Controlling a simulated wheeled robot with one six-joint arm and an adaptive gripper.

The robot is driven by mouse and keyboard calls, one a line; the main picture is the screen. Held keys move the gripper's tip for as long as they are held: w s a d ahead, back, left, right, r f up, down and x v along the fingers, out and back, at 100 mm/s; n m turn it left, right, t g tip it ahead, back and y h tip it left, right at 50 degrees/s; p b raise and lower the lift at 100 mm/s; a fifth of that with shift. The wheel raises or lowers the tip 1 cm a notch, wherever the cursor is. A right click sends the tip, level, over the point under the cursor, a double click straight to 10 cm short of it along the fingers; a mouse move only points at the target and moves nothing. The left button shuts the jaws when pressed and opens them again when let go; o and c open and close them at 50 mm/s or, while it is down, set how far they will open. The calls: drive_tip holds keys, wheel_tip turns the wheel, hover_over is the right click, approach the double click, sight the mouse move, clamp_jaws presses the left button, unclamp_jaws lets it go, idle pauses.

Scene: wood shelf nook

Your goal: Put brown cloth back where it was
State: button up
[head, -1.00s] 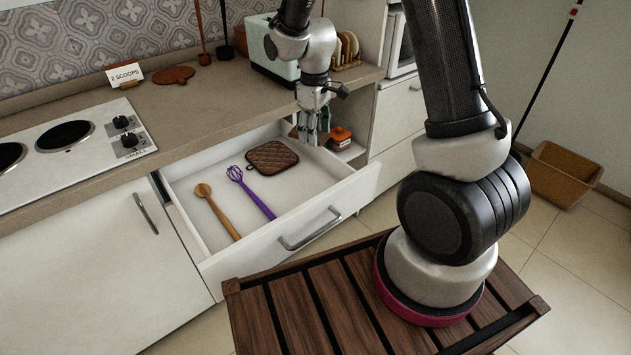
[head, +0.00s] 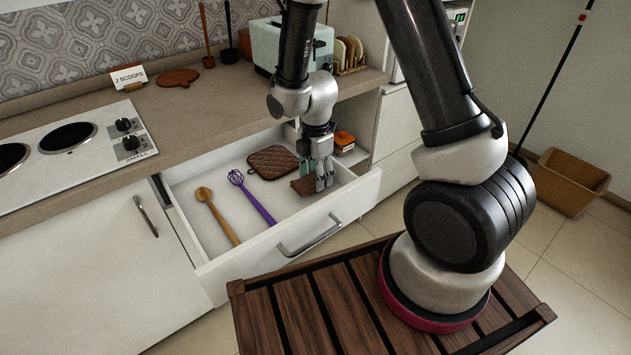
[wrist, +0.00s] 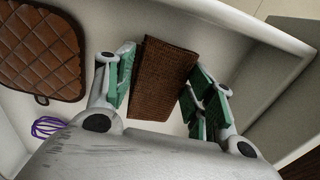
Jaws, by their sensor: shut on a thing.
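The brown cloth (wrist: 163,80) is a folded, woven piece between the fingers of my gripper (wrist: 158,72) in the wrist view. In the head view, the brown cloth (head: 303,187) shows at the left of my gripper (head: 317,178), partly hidden by the fingers. My gripper is shut on the cloth, inside the open white drawer (head: 222,268) at its right part. I cannot tell whether the cloth touches the drawer floor.
A brown quilted pot holder (head: 272,162), a purple whisk (head: 252,197) and a wooden spoon (head: 218,217) lie in the drawer, left of my gripper. An orange-brown box (head: 343,142) sits in the shelf nook behind. The drawer's right wall (wrist: 262,28) is close.

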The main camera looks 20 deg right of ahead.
drive_tip(key=shift+f, duration=1.25)
drive_tip(key=shift+f, duration=0.1)
drive_tip(key=o, duration=1)
drive_tip(key=shift+c, duration=0.2)
drive_tip(key=s+d+r+m+t, duration=0.1)
drive_tip(key=d+r+m, duration=0.15)
drive_tip(key=r, duration=0.75)
drive_tip(key=s+d+r+m, duration=0.1)
drive_tip(key=d+r+m, duration=0.15)
drive_tip(key=r, duration=0.85)
drive_tip(key=s+d+r+m+t, duration=0.1)
drive_tip(key=s+d+r+m, duration=0.3)
drive_tip(key=s+r+m, duration=0.2)
drive_tip(key=s+d+r+m+t, duration=0.2)
drive_tip(key=s+d+r+m, duration=0.2)
drive_tip(key=s+r+m, duration=0.3)
drive_tip(key=s+m, duration=0.3)
drive_tip(key=s, duration=0.1)
drive_tip(key=shift+s+d+r+m, duration=0.2)
drive_tip(key=shift+s+m, duration=0.1)
